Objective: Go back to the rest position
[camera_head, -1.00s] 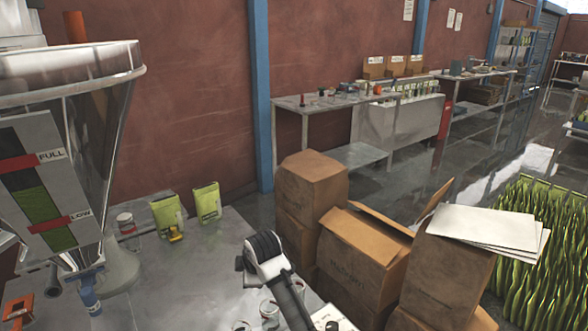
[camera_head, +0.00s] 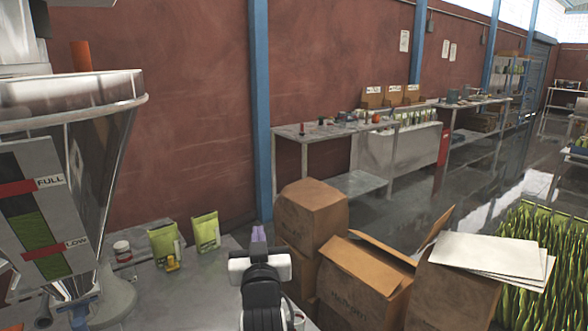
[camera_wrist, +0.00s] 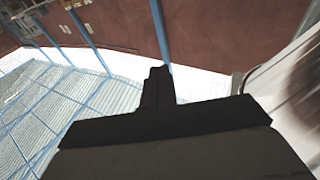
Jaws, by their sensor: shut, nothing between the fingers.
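My gripper (camera_head: 259,234) is at the lower middle of the head view, above the bench's right part. Its small purple-grey fingertips are together and point up, with nothing between them. In the wrist view the dark fingers (camera_wrist: 158,88) are together in front of the wall and roof. The powder filler's clear hopper (camera_head: 88,160) stands at the left, with FULL and LOW marks on its level strip. My gripper is right of the hopper and apart from it.
Cardboard boxes (camera_head: 312,213) are stacked just right of my gripper, with white sheets (camera_head: 492,258) on one. A blue post (camera_head: 259,110) and red wall are behind. Space above my gripper is clear.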

